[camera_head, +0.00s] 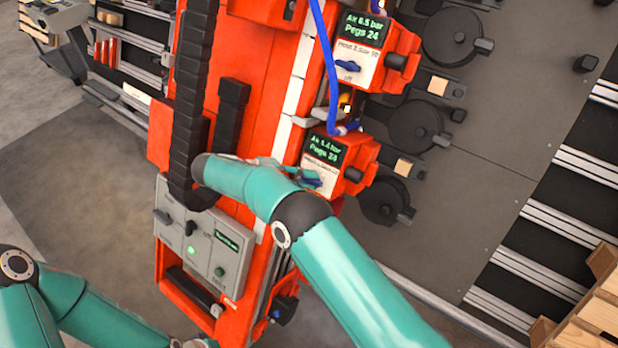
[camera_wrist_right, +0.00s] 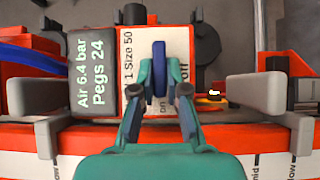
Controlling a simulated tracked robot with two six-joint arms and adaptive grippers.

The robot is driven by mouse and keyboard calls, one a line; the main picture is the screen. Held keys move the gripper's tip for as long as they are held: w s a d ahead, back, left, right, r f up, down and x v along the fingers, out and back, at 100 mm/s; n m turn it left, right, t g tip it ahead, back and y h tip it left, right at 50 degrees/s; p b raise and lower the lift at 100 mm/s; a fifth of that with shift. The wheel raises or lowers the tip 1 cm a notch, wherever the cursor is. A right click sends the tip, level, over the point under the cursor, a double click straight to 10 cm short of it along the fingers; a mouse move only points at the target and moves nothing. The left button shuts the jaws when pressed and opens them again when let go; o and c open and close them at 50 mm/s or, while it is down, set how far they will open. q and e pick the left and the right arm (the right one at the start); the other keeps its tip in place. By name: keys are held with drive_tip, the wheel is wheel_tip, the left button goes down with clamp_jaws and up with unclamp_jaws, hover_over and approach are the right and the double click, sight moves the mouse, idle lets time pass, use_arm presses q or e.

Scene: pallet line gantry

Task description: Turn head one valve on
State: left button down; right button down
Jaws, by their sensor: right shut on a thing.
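The head one box (camera_head: 322,160) is orange, with a green screen and a white label. The wrist view shows its label (camera_wrist_right: 180,42), partly covered, with "1 Size 50", "off" and "on" legible. The blue valve lever (camera_wrist_right: 159,72) stands along the picture's vertical, its lower end towards "on". My right gripper (camera_wrist_right: 159,90) is shut on this lever, one finger on each side. In the head view the right gripper (camera_head: 292,172) reaches the box from the left, partly hidden by my arm. Of my left gripper only an edge may show at the bottom.
A second head box (camera_head: 375,60) with its own blue lever (camera_head: 347,66) sits above. Blue hoses (camera_head: 328,60) run to the boxes. A grey control panel (camera_head: 203,245) stands below left of my right arm. Black round pegging heads (camera_head: 415,125) line the right side. Wooden pallets (camera_head: 600,310) lie lower right.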

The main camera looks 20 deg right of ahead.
drive_tip(key=shift+a, duration=0.1)
drive_tip(key=c, duration=1.2)
unclamp_jaws()
drive_tip(key=shift+w+a, duration=0.1)
drive_tip(key=shift+w, duration=0.05)
